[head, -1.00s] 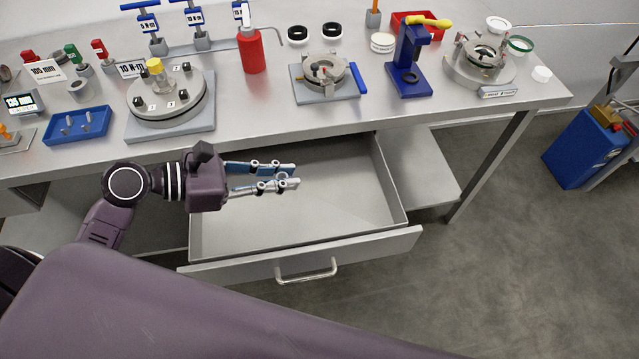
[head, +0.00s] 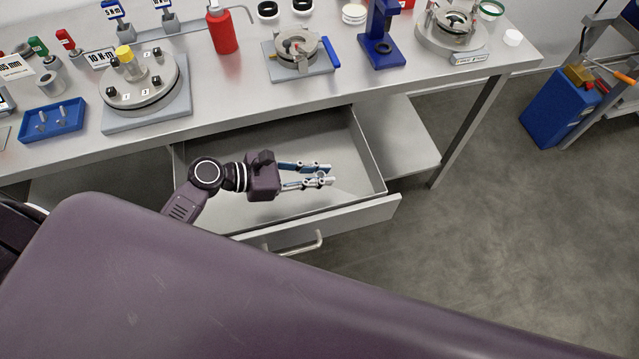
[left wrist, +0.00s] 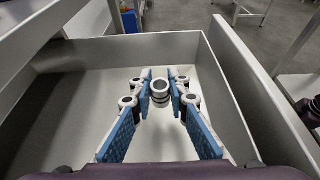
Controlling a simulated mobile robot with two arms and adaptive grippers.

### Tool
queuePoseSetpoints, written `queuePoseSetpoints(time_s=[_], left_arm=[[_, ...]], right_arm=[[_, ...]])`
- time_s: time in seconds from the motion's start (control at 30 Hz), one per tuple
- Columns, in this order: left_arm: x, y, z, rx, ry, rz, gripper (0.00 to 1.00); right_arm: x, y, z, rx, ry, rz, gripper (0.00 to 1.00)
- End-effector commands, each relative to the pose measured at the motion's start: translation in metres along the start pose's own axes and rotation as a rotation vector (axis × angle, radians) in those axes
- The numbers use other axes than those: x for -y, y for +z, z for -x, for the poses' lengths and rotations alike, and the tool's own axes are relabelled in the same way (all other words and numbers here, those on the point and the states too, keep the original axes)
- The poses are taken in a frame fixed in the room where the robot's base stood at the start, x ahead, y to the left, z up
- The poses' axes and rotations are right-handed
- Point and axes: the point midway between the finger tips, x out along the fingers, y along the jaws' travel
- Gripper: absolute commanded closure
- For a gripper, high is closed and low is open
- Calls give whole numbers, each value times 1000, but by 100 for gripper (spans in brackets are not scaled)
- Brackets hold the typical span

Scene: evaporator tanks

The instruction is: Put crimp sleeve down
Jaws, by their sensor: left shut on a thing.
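My left gripper (head: 326,174) reaches into the open drawer (head: 225,158) under the bench, near the drawer's right side. Its fingers are shut on the crimp sleeve. In the left wrist view the crimp sleeve (left wrist: 160,91) is a small grey ring-shaped cylinder with dark bands, held between the fingertips (left wrist: 160,98). The bare drawer floor (left wrist: 95,85) lies beyond and below it. How high the sleeve is above the floor, I cannot tell. In the head view the sleeve is too small to make out well. My right gripper is not in view.
The drawer walls and front panel (head: 350,217) with its handle surround the gripper; the drawer looks otherwise empty. Above is the bench top (head: 225,85) with a round fixture (head: 140,90), a blue tray (head: 53,121), a red bottle (head: 222,31) and a blue press (head: 380,30).

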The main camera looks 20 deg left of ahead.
Motion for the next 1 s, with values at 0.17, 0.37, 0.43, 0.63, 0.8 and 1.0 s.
queuePoseSetpoints(time_s=[0.17, 0.37, 0.43, 0.63, 0.8, 1.0], left_arm=[[0, -14, -6, 1, 1, 0, 100], [0, -40, -17, 1, 0, 2, 100], [0, -45, -19, 1, 0, 1, 100], [0, -46, -19, 1, 0, -2, 100], [0, -49, -20, 0, 0, -1, 100], [0, -48, -20, 0, 0, -1, 67]], right_arm=[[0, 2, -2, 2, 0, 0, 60], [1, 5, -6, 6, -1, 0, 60], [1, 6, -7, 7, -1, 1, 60], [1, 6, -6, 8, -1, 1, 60], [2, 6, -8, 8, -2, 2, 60], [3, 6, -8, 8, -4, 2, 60]])
